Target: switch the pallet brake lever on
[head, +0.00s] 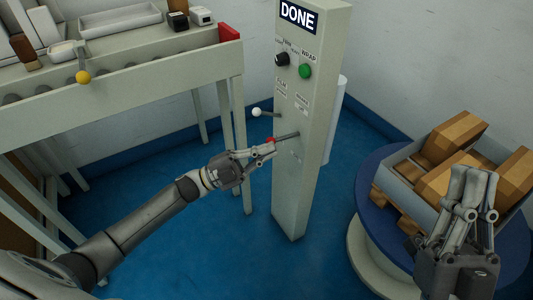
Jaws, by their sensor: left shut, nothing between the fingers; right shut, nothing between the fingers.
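A light grey control post (300,190) stands in the middle of the head view. Two levers stick out to its left: one with a white knob (257,112) and, lower, one with a red knob (271,140) on a metal rod (287,135). The small labels above them are too blurred to tell which is the pallet brake lever. My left gripper (268,148) is shut and empty, with its fingertips at the red knob; I cannot tell whether they touch. My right gripper (473,178) is shut and empty, in front of the pallet load at the right.
The post carries a DONE sign (297,17), a black dial (282,60) and a green button (305,71). A roller conveyor (130,100) with a yellow-knobbed lever (83,77) stands left. A blue turntable (371,190) bears a grey tray with brown boxes (457,132).

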